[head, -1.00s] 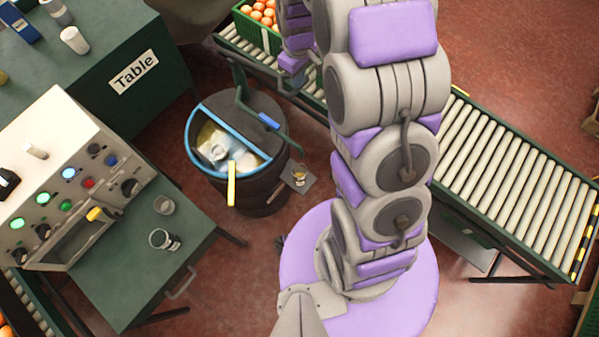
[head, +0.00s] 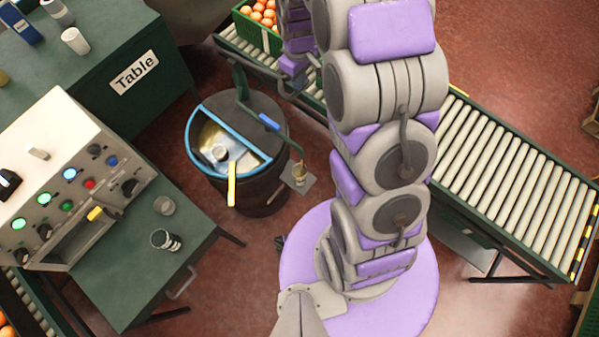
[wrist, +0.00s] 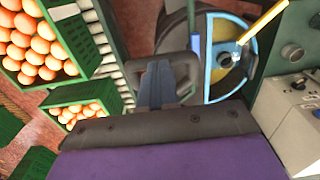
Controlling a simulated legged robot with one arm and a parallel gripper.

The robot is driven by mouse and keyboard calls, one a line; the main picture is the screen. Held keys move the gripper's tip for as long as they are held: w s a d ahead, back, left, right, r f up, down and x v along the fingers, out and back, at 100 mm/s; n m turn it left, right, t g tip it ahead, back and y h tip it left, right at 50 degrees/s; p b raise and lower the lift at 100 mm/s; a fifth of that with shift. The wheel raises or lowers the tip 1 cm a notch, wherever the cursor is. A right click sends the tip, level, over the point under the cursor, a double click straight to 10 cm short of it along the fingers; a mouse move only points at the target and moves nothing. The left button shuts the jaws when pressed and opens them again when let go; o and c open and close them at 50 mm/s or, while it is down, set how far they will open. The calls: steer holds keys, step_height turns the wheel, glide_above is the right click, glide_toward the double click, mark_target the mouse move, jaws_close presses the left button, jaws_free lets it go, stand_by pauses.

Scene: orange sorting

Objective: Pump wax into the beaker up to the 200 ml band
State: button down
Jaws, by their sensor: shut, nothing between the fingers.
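The beaker (head: 299,178) is a small clear cup on a grey plate beside the wax drum (head: 265,195), under the pump spout (head: 297,152). Brownish-amber content shows in it; its bands are too small to read. The pump (head: 240,80) stands on the drum, with a dark arm and a blue part (head: 269,122). The drum's half-open top also shows in the wrist view (wrist: 212,50). My gripper (wrist: 158,72) is shut and empty in the wrist view, close beside a dark upright bar (wrist: 191,30). I cannot tell whether they touch. My fingertips are not clear in the head view.
A green bench (head: 130,280) at left holds a control panel (head: 75,165) and two small cups (head: 164,205). A roller conveyor (head: 500,190) runs behind my arm, with a crate of oranges (head: 245,30) at its far end. A labelled table (head: 140,105) stands upper left.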

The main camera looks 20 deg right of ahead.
step_height(320, 180, down, 12)
steer(key=b, duration=0.2)
step_height(320, 180, up, 16)
steer(key=p, duration=0.5)
steer(key=shift+f, duration=0.2)
steer(key=shift+f, duration=0.15)
step_height(320, 180, down, 16)
steer(key=r+b, duration=0.1)
steer(key=b, duration=0.2)
step_height(320, 180, up, 15)
steer(key=p, duration=0.5)
steer(key=shift+w+r, duration=0.1)
steer(key=shift+r, duration=0.1)
stand_by(0.4)
steer(key=shift+f, duration=0.15)
